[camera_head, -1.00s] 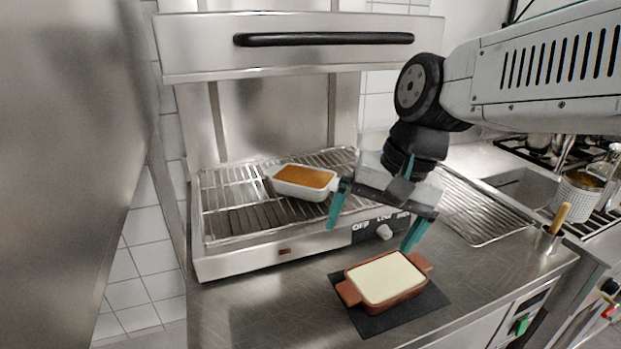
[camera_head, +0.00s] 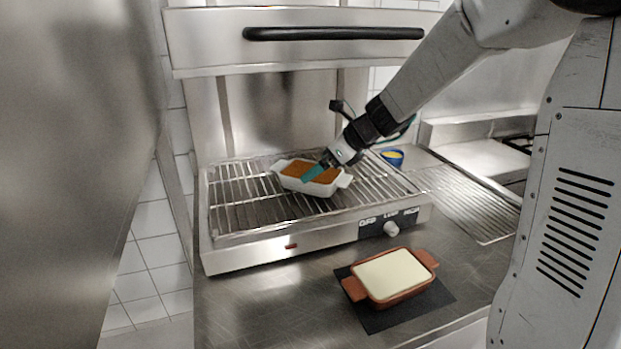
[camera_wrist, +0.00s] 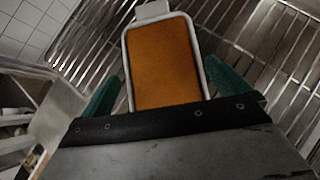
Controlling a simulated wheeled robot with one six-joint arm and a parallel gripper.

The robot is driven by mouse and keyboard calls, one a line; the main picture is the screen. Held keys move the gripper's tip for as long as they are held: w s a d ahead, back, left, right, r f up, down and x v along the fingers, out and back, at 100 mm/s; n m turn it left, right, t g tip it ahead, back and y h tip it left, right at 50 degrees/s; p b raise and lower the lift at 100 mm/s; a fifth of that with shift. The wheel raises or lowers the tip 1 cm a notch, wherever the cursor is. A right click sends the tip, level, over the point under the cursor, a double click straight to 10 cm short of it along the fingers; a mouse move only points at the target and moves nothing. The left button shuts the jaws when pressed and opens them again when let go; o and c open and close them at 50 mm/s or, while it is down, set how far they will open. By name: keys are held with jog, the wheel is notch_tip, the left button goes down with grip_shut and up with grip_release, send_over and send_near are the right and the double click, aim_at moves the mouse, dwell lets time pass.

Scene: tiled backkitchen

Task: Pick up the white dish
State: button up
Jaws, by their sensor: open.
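The white dish (camera_head: 317,187) is a rectangular dish with end handles and a brown-orange filling. It sits on the wire rack of the grill, under the raised hood. In the wrist view the white dish (camera_wrist: 127,72) points away from me, with its far handle at the top. My gripper (camera_head: 322,172) is at the dish, reaching in from the upper right. In the wrist view my gripper (camera_wrist: 163,90) is open, with one green finger on each side of the dish's near part. I cannot tell whether the fingers touch it. The near end is hidden behind the gripper body.
The grill's rack (camera_head: 240,205) has free room left of the dish. The hood (camera_head: 300,45) hangs above and behind. A terracotta dish with pale filling (camera_head: 393,276) rests on a dark mat (camera_head: 372,318) in front.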

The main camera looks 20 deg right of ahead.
jog(key=x, duration=0.4)
jog(key=shift+w+f, duration=0.2)
jog(key=shift+f, duration=0.05)
jog(key=shift+r, duration=0.1)
jog(key=c, duration=1.3)
jog(key=shift+o, duration=0.2)
